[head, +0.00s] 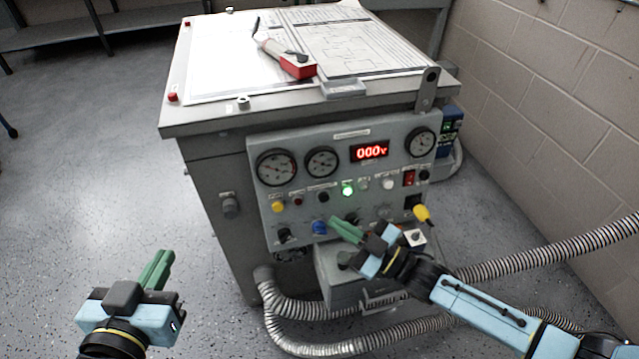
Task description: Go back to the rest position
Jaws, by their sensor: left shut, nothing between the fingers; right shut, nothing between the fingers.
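My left gripper (156,269) is at the lower left, over bare floor, with its green fingers shut and empty. It is well apart from the grey control cabinet (205,185). My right gripper (346,231) reaches in from the lower right, with its green fingers shut and empty. Its fingertips are in front of the lower part of the control panel (262,208), near a blue knob (320,227). I cannot tell whether they touch the panel. The red display (370,152) reads 000 V, and a green lamp (347,189) is lit.
A red-and-grey handheld tool (298,66) and printed sheets (365,45) lie on the cabinet top. A yellow plug (422,214) is at the panel's right. Corrugated hoses (545,249) run low and to the right, by a block wall (540,95). Floor at the left is clear.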

